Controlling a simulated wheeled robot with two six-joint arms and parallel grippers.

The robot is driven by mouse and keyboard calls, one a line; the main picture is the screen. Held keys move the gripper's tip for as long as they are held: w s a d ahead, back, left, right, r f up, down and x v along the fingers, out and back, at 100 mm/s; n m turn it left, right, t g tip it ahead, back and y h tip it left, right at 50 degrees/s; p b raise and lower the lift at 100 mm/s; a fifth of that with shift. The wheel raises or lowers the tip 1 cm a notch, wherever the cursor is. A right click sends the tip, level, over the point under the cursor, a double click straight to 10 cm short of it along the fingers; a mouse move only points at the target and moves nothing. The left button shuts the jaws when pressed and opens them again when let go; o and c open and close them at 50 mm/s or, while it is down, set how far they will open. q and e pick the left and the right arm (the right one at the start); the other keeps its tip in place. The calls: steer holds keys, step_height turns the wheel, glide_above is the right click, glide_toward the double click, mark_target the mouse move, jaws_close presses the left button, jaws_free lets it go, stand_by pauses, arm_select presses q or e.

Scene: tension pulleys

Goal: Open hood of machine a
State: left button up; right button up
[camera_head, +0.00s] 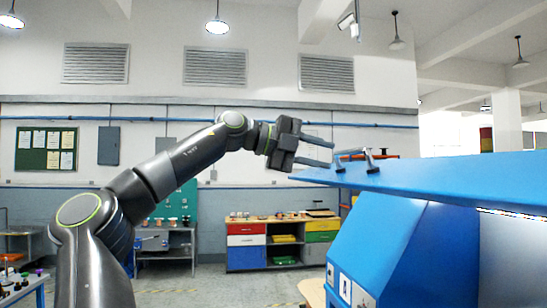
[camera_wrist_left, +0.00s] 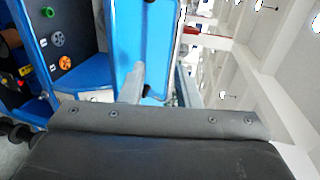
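The blue hood (camera_head: 450,178) of the machine is a wide panel standing raised above the blue machine body (camera_head: 385,245). A grey bar handle (camera_head: 370,158) sits on its near-left edge. My left gripper (camera_head: 331,155) is at that edge, its two fingers apart and pointing right, with the tips right beside the handle. I cannot tell whether they touch it. In the left wrist view a grey finger (camera_wrist_left: 132,84) shows in front of the blue panel (camera_wrist_left: 150,35). My right gripper is not in view.
A workbench with coloured drawers (camera_head: 247,245) stands behind. Open floor lies between the bench and my left arm.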

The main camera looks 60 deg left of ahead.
arm_select(q)
steer(key=b+v, duration=0.2)
steer(key=v, duration=0.9)
steer(key=shift+w, duration=0.1)
steer(key=shift+c, duration=0.3)
